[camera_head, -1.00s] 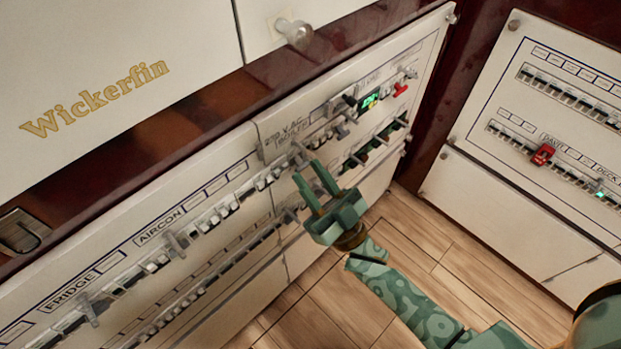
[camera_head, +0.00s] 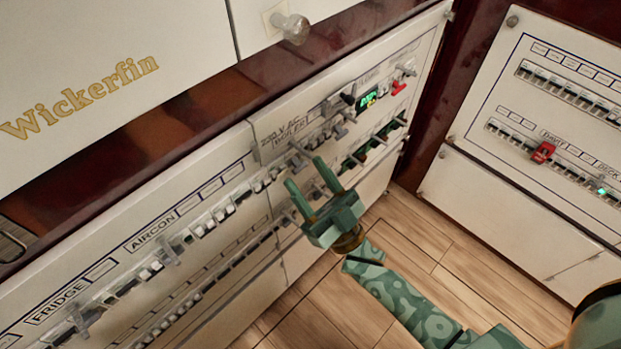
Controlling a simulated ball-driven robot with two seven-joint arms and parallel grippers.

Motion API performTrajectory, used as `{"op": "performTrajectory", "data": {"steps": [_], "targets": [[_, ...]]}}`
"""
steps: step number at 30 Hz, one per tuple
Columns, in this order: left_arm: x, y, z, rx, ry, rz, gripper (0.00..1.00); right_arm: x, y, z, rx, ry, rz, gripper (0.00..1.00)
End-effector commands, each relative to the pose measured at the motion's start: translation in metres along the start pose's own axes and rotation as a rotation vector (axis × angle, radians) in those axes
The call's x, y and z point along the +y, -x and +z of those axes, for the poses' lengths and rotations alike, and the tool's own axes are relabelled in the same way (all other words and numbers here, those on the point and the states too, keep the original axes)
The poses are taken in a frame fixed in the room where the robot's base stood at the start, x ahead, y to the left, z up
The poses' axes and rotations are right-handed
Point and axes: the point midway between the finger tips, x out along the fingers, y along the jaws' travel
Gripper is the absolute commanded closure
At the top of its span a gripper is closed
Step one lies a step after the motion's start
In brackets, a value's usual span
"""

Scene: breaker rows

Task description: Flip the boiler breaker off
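My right gripper (camera_head: 307,172) is open, its two green fingers apart with nothing seen between them. It points up and left at the breaker panel, near the right end of a breaker row (camera_head: 270,178). In this view its fingertips overlap the panel face just below a small label (camera_head: 290,128). The label seems to read "230 V AC", with a second line too blurred to read surely. I cannot tell which switch is the boiler breaker, nor whether the fingers touch any lever. My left gripper is not in view.
Rows labelled AIRCON (camera_head: 152,233) and FRIDGE (camera_head: 57,304) run left, with clear guards sticking out. A green display (camera_head: 368,97) and a red switch (camera_head: 398,87) are upper right. A second panel (camera_head: 500,185) with a red lever (camera_head: 543,152) stands right. The wooden floor (camera_head: 440,265) is clear.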

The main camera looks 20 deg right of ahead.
Motion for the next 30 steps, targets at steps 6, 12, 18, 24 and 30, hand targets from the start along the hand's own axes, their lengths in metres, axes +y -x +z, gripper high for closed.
{"op": "performTrajectory", "data": {"steps": [6,12,18,24,30], "targets": [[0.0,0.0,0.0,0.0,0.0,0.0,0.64,0.0,-0.001,-0.001,0.002,0.0,0.0,0.49],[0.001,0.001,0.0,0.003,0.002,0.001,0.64,0.0,0.015,0.0,-0.001,0.0,-0.001,0.49],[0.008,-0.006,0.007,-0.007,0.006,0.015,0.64,0.0,0.067,0.001,-0.005,-0.002,0.0,0.49],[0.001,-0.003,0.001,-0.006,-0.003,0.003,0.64,0.0,0.12,0.002,-0.005,-0.001,0.0,0.49],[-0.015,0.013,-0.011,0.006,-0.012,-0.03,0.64,0.0,0.154,0.002,-0.004,0.0,-0.001,0.49]]}}
